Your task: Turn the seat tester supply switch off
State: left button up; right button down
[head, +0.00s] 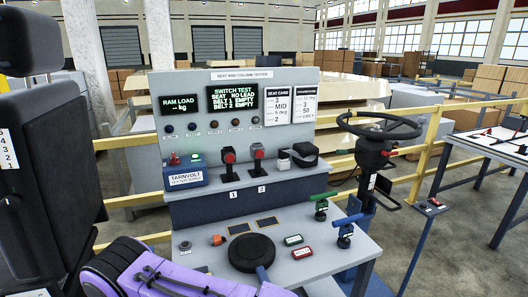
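The seat tester supply is a small blue box (185,174) with a white TARNVOLT label, on the left end of the tester's shelf. A small red-tipped switch (174,159) stands on its top left. A green lamp (195,156) on its top right looks lit. The switch is too small to tell which way its lever leans. A purple arm link of mine crosses the bottom left, well below and in front of the box. Neither of my grippers shows in the head view.
The grey tester panel (240,140) has lit displays. Red-topped buckle units (229,157) stand right of the supply. The lower deck holds a black disc (251,252) and green and blue levers. A black seat (45,180) stands at left, a steering wheel (380,126) at right.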

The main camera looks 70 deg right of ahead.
aim_at(174, 161)
jog(key=z, duration=2.2)
